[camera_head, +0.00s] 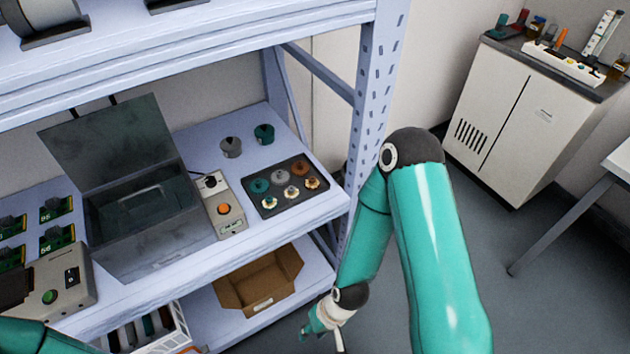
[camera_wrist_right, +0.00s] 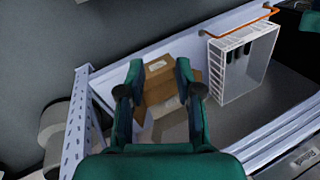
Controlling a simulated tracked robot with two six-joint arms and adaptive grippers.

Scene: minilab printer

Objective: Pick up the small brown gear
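The small brown gear (camera_head: 299,168) sits at the back right of a dark tray (camera_head: 285,206) on the shelf, in the head view. A grey gear (camera_head: 281,178) and a teal gear (camera_head: 260,186) are beside it, and several small brass-and-white parts sit in the front row. My right gripper (camera_head: 322,322) hangs low in front of the shelf, well below and apart from the tray. The wrist view shows the right gripper (camera_wrist_right: 160,80) open and empty, with a cardboard box beyond its fingers. A teal part of my left arm shows at the bottom left; its gripper is not clearly visible.
A control box with an orange button (camera_head: 226,208) stands left of the tray, next to an open-lidded grey container (camera_head: 145,240). The shelf post (camera_head: 372,90) rises to the right. The cardboard box (camera_head: 258,283) lies on the lower shelf.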

